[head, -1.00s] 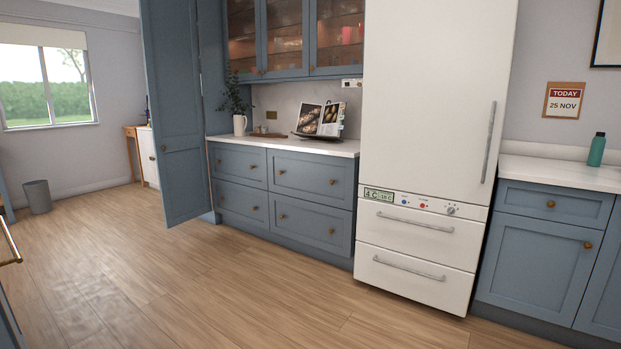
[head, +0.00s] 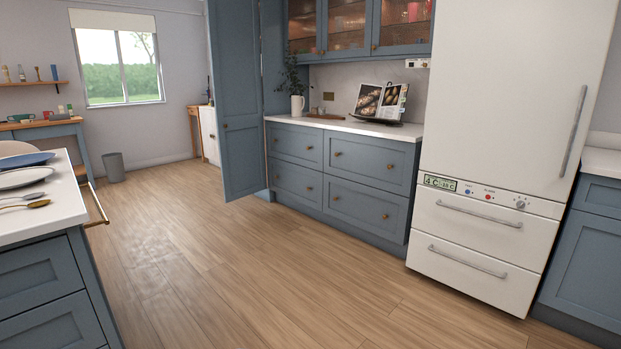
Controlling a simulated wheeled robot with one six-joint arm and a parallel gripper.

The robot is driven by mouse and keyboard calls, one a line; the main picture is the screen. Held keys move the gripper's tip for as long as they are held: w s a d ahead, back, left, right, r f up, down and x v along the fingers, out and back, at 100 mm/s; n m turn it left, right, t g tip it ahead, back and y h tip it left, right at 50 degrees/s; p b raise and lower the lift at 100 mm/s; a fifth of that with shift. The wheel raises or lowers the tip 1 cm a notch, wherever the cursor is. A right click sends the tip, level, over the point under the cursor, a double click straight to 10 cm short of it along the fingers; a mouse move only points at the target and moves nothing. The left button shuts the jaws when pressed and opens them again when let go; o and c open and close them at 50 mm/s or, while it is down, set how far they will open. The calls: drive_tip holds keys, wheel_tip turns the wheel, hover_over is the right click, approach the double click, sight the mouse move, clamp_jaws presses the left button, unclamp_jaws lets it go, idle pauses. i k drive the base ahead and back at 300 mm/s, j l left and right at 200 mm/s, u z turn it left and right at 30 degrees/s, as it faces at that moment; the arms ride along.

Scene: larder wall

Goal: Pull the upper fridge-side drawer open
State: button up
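The blue drawer unit stands left of the fridge (head: 513,90), with two drawers in each of two columns. The upper drawer on the fridge side (head: 375,165) is shut, flush with its neighbours, and has a small round brass knob (head: 338,155) near its left part. Below it the lower fridge-side drawer (head: 362,208) is shut too. The upper drawer on the far side (head: 296,146) is also shut. My gripper is not in view.
A wide wooden floor (head: 250,265) lies clear before the drawers. At left is an island with a white worktop (head: 70,205), plates and cutlery, and a brass rail at its side. A tall blue door (head: 238,100) stands open left of the drawers.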

sight(386, 164)
drive_tip(key=i, duration=3.95)
drive_tip(key=i+z, duration=0.1)
drive_tip(key=i, duration=0.3)
drive_tip(key=i+j+z, duration=0.1)
drive_tip(key=i, duration=0.35)
